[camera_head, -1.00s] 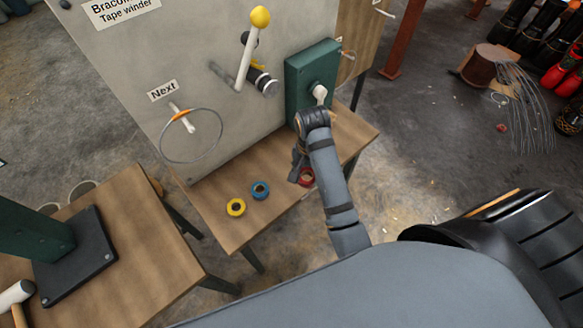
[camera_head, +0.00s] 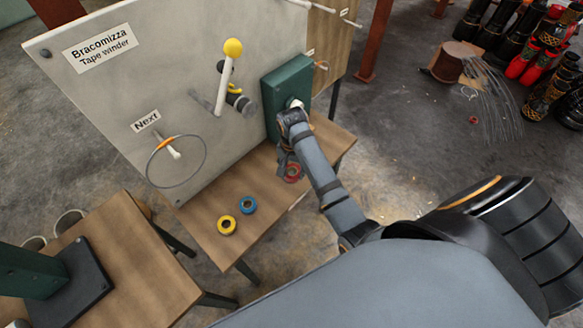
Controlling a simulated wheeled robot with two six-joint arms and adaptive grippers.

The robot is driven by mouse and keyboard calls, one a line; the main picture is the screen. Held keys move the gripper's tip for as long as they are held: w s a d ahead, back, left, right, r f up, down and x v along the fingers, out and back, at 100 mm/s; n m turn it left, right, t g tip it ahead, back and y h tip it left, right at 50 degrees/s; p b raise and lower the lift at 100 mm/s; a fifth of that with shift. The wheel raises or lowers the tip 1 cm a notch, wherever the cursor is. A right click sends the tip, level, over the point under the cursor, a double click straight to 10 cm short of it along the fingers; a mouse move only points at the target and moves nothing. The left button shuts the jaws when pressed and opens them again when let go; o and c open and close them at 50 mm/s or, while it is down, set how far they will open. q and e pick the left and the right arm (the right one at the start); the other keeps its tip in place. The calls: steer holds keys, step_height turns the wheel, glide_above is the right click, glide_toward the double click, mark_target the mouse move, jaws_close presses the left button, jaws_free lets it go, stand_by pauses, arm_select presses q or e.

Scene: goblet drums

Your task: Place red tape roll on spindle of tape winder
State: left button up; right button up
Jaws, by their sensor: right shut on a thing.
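The red tape roll (camera_head: 294,173) is in the jaws of my right gripper (camera_head: 286,166), at the right part of the wooden table (camera_head: 232,258). The gripper points down, is shut on the roll and partly hides it. The roll appears slightly above the table top. The grey tape winder panel (camera_head: 110,95) stands behind the table. On it are a white lever with a yellow knob (camera_head: 233,48) and a dark cylindrical fitting (camera_head: 243,104) beneath; I cannot tell which part is the spindle. My left gripper is not in view.
A yellow roll (camera_head: 227,226) and a blue roll (camera_head: 248,205) lie on the table, left of my gripper. A green box (camera_head: 288,90) stands close behind my right wrist. A wire hoop (camera_head: 176,160) sticks out from the panel. A second wooden table (camera_head: 140,270) is at lower left.

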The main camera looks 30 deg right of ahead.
mark_target(291, 165)
steer(key=w+f, duration=0.1)
steer(key=w+d+f, duration=0.1)
steer(key=w+f, duration=0.1)
steer(key=w+d+f, duration=0.1)
steer(key=shift+w+f, duration=0.25)
steer(key=shift+f, duration=0.1)
steer(key=shift+w+d+f, duration=0.1)
steer(key=shift+w+f, duration=0.25)
steer(key=shift+f, duration=0.2)
steer(key=f, duration=0.4)
steer(key=shift+w+d, duration=0.1)
steer(key=shift+w, duration=0.2)
steer(key=shift+r, duration=0.1)
steer(key=shift+s, duration=0.1)
steer(key=o, duration=1.1)
steer(key=shift+o, duration=0.2)
